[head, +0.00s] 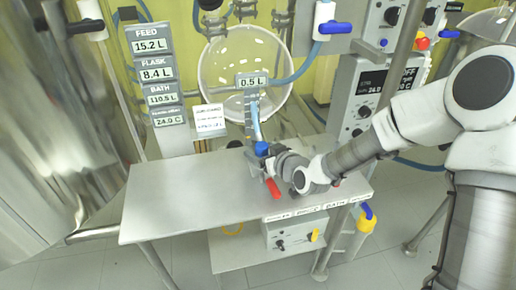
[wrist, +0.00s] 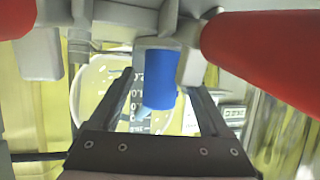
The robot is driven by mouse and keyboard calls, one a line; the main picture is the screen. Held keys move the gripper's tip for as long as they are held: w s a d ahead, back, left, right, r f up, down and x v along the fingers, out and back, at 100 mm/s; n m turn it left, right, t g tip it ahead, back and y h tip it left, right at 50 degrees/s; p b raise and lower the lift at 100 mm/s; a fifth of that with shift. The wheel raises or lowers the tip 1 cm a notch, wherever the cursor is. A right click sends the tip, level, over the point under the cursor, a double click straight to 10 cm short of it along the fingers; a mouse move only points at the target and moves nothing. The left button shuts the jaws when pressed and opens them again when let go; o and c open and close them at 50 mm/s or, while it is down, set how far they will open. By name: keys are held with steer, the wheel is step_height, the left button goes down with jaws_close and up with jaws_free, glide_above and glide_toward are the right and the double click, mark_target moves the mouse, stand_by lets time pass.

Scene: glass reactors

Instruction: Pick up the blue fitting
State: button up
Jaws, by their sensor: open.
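The blue fitting (wrist: 160,78) shows in the middle of the wrist view as a short upright blue cylinder against a grey part. A pale blue piece sticks out at its lower left. My gripper (wrist: 163,92) is open, with one dark finger on each side of the fitting in the picture. I see no clear contact, and the depth between them is hard to judge. In the head view the blue fitting (head: 262,148) is small, above the back of the steel table, right beside my gripper (head: 271,160), which partly hides that area.
Red parts (wrist: 265,50) stand close on both sides in the wrist view; one red part (head: 273,188) shows over the table in the head view. The steel table (head: 180,205) is bare at left. A round glass vessel (head: 225,75) and labelled displays (head: 155,65) are behind.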

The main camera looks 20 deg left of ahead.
steer(key=shift+w+a+f, duration=0.1)
steer(key=shift+a, duration=0.05)
jaws_close()
stand_by(0.4)
